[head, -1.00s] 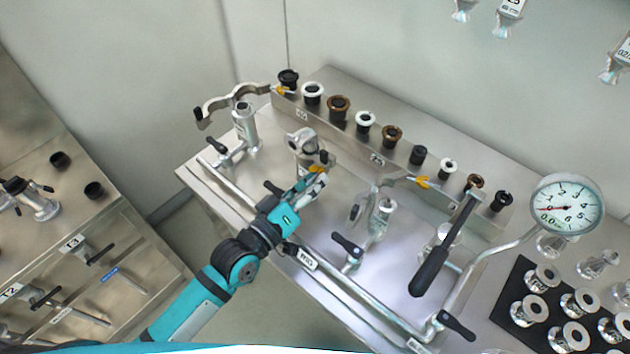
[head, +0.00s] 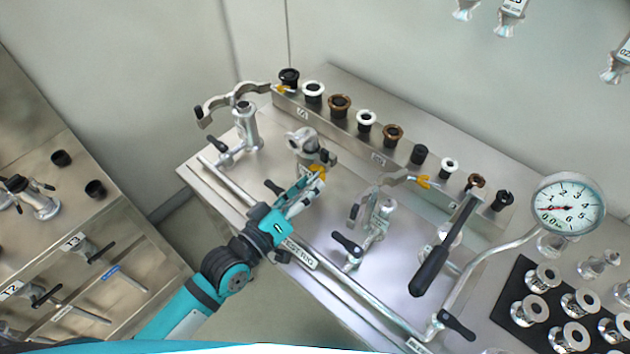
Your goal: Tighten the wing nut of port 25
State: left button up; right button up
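A yellow wing nut (head: 318,171) sits on the front side of a metal clamp (head: 304,143), which is closed around a pipe port on the bench rig. I cannot read a number 25 on any port. My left gripper (head: 316,185) reaches in from the lower left, its fingertips right at the wing nut and partly covering it. I cannot tell whether the fingers grip it or stand around it. Another clamp (head: 235,97) at the left port hangs open with its own yellow wing nut (head: 283,89). A third open clamp (head: 393,181) has a yellow wing nut (head: 423,182). My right gripper is out of view.
A stepped metal rack (head: 440,195) with several black, white and brown fittings runs behind the ports. A pressure gauge (head: 568,205) and a black-handled lever (head: 430,270) stand to the right. A black mat (head: 508,290) holds several metal flanges. Black-handled valves (head: 347,245) line the front pipe.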

pick_arm(q)
jog(key=v, duration=0.9)
jog(key=shift+s+a, duration=0.2)
jog(key=shift+s, duration=0.1)
jog(key=shift+r, duration=0.1)
